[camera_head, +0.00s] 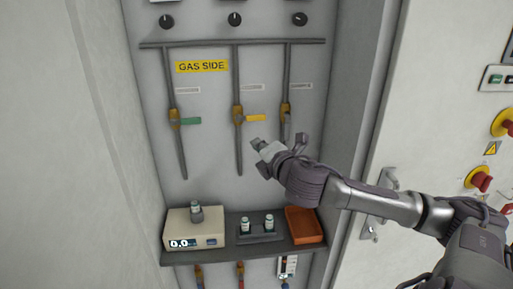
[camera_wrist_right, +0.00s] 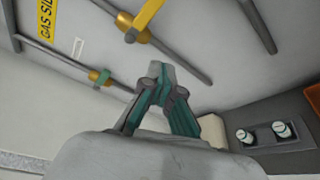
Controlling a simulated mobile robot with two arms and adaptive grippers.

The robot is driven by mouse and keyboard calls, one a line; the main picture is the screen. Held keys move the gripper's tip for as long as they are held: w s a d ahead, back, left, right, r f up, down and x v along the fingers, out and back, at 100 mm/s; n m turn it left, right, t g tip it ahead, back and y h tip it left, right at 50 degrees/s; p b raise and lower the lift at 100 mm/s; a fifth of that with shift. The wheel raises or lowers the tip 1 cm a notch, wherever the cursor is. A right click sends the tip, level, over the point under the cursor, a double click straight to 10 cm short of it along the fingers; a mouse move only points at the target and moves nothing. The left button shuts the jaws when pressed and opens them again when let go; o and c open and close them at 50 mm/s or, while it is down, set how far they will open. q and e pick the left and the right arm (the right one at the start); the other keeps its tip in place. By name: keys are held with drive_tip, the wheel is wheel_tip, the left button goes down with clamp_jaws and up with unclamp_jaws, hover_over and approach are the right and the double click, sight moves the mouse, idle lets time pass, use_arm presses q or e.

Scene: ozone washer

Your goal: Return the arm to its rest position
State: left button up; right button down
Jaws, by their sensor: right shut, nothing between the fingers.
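My right arm (camera_head: 385,203) comes in from the right in the head view and reaches across toward the gas panel. My right gripper (camera_head: 258,153) is in front of the panel, just below the yellow valve handle (camera_head: 256,118). In the right wrist view my right gripper (camera_wrist_right: 162,78) has its fingertips together, with nothing between them. The yellow handle also shows at the top of the wrist view (camera_wrist_right: 150,14), apart from the fingers. My left gripper is not in view.
A shelf (camera_head: 225,254) below holds a white scale (camera_head: 178,230) with a vial on it, a rack (camera_head: 260,238) with two vials, and an orange tray (camera_head: 304,226). A green valve handle (camera_head: 190,121) is at left. A cabinet door with a handle (camera_head: 388,179) is at right.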

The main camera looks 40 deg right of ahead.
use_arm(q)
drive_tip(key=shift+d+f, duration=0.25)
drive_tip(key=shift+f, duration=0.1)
use_arm(e)
drive_tip(key=shift+s+a+r, duration=0.35)
drive_tip(key=shift+s+a, duration=0.25)
drive_tip(key=shift+s, duration=0.15)
drive_tip(key=shift+d, duration=0.1)
